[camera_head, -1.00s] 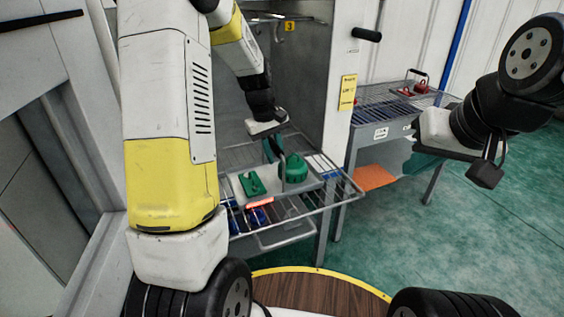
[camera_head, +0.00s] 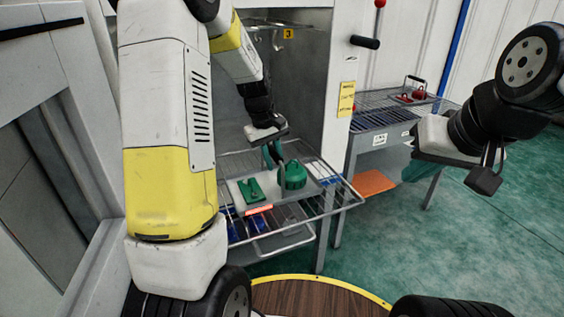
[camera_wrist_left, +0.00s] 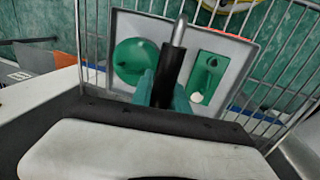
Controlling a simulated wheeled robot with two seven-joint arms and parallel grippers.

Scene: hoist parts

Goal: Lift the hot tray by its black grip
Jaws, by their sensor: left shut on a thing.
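The light grey tray (camera_head: 270,193) lies level at the wire rack in front of the open cabinet; I cannot tell whether it touches the wires. A strip at its front edge glows red-orange. On it are a round green part (camera_head: 293,176) and a flat green part (camera_head: 250,190). A metal bar with a black grip (camera_wrist_left: 171,75) rises from the tray. My left gripper (camera_head: 273,152) is above the tray, with its teal fingers shut on both sides of the black grip. My right gripper (camera_head: 490,172) is empty, well right of the tray; its finger opening is unclear.
The wire rack (camera_head: 338,200) extends around the tray, with blue items beneath it. A second wire-topped table (camera_head: 372,121) with red parts stands at right. An orange panel (camera_head: 375,183) is under it. Green floor at right is clear.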

